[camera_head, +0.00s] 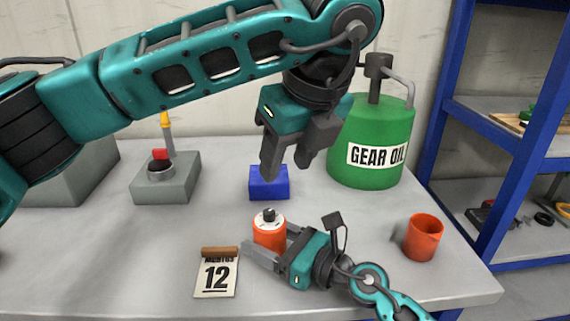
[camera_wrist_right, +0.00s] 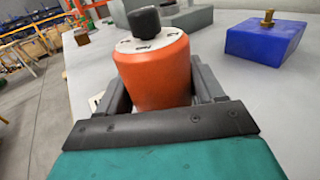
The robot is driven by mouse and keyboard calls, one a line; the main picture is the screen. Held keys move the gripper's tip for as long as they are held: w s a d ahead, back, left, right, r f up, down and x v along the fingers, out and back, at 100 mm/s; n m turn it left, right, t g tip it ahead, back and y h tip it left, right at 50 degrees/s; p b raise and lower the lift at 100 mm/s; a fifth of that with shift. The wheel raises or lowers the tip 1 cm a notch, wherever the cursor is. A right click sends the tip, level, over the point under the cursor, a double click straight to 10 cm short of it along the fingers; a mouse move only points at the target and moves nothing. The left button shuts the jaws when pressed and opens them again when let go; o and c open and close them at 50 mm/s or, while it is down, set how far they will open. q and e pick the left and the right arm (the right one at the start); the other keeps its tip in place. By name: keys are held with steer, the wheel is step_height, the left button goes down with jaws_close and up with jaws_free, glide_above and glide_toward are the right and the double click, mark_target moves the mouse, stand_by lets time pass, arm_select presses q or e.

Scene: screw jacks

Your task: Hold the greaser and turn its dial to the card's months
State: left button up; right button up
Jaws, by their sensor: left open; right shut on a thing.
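The greaser is an orange cylinder (camera_head: 269,232) with a white top and a black dial knob (camera_head: 268,214). It stands upright near the front of the table, and in the right wrist view the greaser (camera_wrist_right: 154,75) sits between the fingers. My right gripper (camera_head: 268,249) is shut on the greaser's body from the right. The black knob (camera_wrist_right: 144,20) shows at the top; the scale marks are too small to read. My left gripper (camera_head: 285,172) is open and empty, pointing down above and behind the greaser. The card (camera_head: 216,277) reads "MONTHS 12" and stands left of the greaser.
A blue block (camera_head: 268,186) stands behind the greaser, under my left gripper. A green gear oil can (camera_head: 371,150) is behind right. An orange cup (camera_head: 423,237) is near the right edge. A grey block with a ring (camera_head: 165,184) is at left. Blue shelving (camera_head: 505,125) stands right.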

steer(key=o, duration=1.3)
